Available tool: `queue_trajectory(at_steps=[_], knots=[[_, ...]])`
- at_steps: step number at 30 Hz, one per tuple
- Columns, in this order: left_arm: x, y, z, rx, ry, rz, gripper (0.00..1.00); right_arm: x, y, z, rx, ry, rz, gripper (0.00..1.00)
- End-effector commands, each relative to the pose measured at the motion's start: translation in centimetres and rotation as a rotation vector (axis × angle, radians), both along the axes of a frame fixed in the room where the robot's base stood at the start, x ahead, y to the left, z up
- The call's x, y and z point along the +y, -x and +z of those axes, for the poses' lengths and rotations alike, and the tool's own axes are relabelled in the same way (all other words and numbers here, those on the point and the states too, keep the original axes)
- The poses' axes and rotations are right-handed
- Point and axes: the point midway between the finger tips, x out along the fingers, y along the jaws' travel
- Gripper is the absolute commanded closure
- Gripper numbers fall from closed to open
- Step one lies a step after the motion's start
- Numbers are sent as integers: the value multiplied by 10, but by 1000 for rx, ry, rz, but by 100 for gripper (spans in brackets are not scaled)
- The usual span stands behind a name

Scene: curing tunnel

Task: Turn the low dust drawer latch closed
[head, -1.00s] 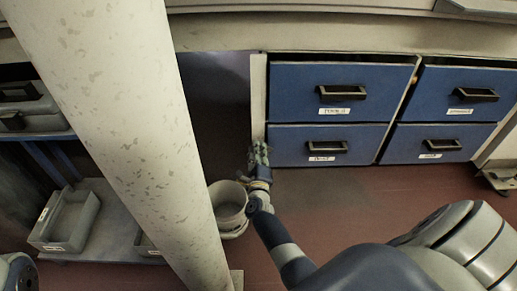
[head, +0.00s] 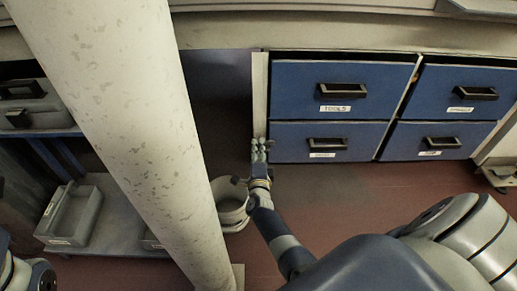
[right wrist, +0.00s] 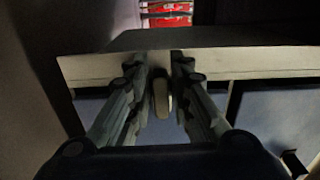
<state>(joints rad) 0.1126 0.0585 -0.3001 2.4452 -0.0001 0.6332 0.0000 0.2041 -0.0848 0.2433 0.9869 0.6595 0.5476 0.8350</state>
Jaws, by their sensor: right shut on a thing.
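My right gripper (head: 262,146) is low at the left edge of the blue drawer block, by the end of its pale side panel (head: 259,95). In the right wrist view, its two fingers (right wrist: 161,82) stand on either side of a small pale rounded latch handle (right wrist: 161,100) and are shut on it. The handle points along the fingers in that view, in front of the pale panel edge (right wrist: 215,65). The lower left drawer (head: 290,142) is closed; its label is too blurred to read surely. The latch is hidden by the gripper in the head view. My left gripper is out of view.
A white bucket (head: 230,207) stands on the floor just left of my right forearm. A thick pale column (head: 135,130) crosses the left of the head view. Grey bins (head: 72,215) sit on a low shelf at left. The red floor (head: 365,205) before the drawers is clear.

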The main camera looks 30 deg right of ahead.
Motion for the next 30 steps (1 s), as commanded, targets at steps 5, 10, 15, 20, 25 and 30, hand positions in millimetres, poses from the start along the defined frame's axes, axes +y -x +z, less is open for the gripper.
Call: queue_trajectory(at_steps=[5,10,15,20,25,30], knots=[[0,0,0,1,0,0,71,1,0,-1,4,2,2,100],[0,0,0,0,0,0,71,1,0,-1,3,1,2,100],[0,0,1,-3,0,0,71,1,0,-1,3,1,1,67],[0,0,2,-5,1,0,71,0,0,-1,2,1,1,67],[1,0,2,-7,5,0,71,4,5,-1,1,0,1,67],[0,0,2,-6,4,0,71,15,24,-2,3,-1,1,67]])
